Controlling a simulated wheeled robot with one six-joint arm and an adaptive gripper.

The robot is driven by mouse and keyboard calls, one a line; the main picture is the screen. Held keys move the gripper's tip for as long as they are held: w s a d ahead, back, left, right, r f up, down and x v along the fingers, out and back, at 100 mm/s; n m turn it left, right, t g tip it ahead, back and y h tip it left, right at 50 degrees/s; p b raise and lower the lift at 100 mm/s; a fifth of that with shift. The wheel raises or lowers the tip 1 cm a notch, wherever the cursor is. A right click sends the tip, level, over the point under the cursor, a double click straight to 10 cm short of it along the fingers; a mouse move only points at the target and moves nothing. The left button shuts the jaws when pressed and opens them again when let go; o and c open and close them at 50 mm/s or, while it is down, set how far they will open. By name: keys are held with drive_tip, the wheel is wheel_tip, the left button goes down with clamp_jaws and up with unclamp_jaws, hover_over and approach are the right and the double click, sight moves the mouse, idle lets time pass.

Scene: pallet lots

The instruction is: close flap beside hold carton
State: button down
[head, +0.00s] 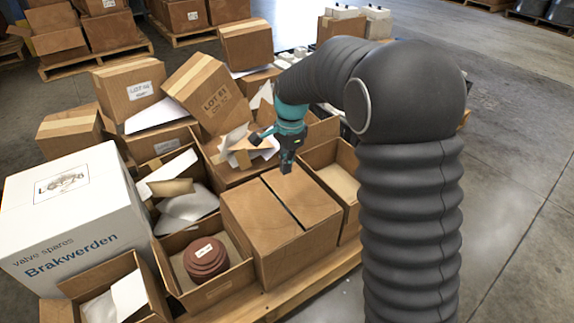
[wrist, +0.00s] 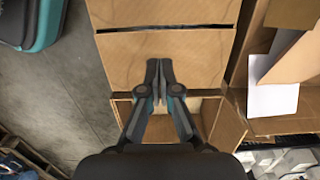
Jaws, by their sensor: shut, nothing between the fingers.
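A brown carton (head: 245,220) stands near the front of the pallet, its two top flaps lying nearly flat with a narrow dark gap between them. In the wrist view the nearer flap (wrist: 200,70) lies under my fingers, and the gap shows beyond it. My gripper (head: 286,168) is shut and empty, pointing down at the far flap's back edge. It also shows in the wrist view (wrist: 160,64). I cannot tell if the tips touch the cardboard. I can read no "hold" label on any carton.
An open carton (head: 355,205) stands right of it, and another (head: 222,290) with reddish discs (head: 205,258) left of it. A white Brakwerden box (head: 75,220) stands further left. Tilted cartons marked LOT (head: 212,95) are piled behind. Floor at right is clear.

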sight(283, 201)
drive_tip(key=f, duration=0.3)
drive_tip(key=f+b, duration=0.1)
drive_tip(key=f, duration=0.3)
drive_tip(key=f+b, duration=0.1)
drive_tip(key=f, duration=0.2)
drive_tip(key=shift+s+a+f, duration=0.25)
drive_tip(key=shift+a+f, duration=0.1)
drive_tip(key=shift+a, duration=0.05)
